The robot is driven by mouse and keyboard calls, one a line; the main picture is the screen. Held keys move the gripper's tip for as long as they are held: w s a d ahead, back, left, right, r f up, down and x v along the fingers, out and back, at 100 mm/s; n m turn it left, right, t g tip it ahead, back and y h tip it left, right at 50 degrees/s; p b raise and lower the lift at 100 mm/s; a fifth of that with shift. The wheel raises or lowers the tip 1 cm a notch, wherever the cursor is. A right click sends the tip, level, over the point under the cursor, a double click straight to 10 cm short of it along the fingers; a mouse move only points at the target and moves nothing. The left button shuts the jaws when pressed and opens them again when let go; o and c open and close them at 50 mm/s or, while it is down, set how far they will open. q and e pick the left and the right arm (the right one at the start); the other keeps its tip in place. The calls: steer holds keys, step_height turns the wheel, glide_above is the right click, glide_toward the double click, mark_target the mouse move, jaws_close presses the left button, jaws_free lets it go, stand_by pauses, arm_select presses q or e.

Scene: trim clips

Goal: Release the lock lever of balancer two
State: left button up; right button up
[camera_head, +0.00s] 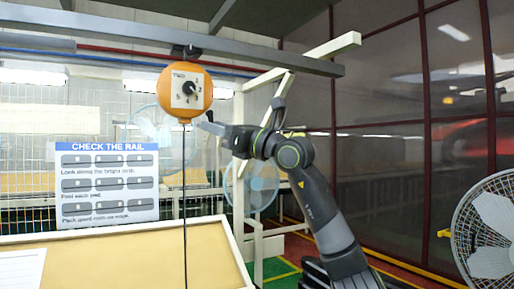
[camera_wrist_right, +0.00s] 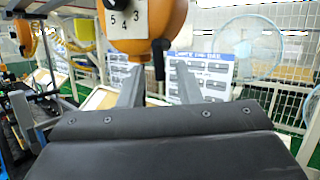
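Balancer two is a round orange housing (camera_head: 185,92) marked TWO, with a numbered dial plate, hanging from the overhead rail; a cable runs down from it. In the right wrist view its lower part (camera_wrist_right: 143,38) fills the top. A dark lock lever (camera_wrist_right: 158,62) hangs at its lower right edge. My right gripper (camera_head: 207,126) is just right of and below the housing in the head view. In the right wrist view its two fingers (camera_wrist_right: 158,76) are apart, with the lever appearing between them; I cannot tell if they touch it. My left gripper is not in view.
A sign (camera_head: 107,184) reading CHECK THE RAIL stands at the left, behind a tan-topped table (camera_head: 120,258). The grey overhead rail (camera_head: 240,57) crosses above. A large fan (camera_head: 490,228) stands at the right. Another orange housing (camera_wrist_right: 24,38) shows at the left of the wrist view.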

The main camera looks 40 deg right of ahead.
steer(key=b+v, duration=0.9)
steer(key=v, duration=0.6)
steer(key=shift+s+b, duration=0.2)
steer(key=shift+b, duration=0.15)
steer(key=shift+d, duration=0.1)
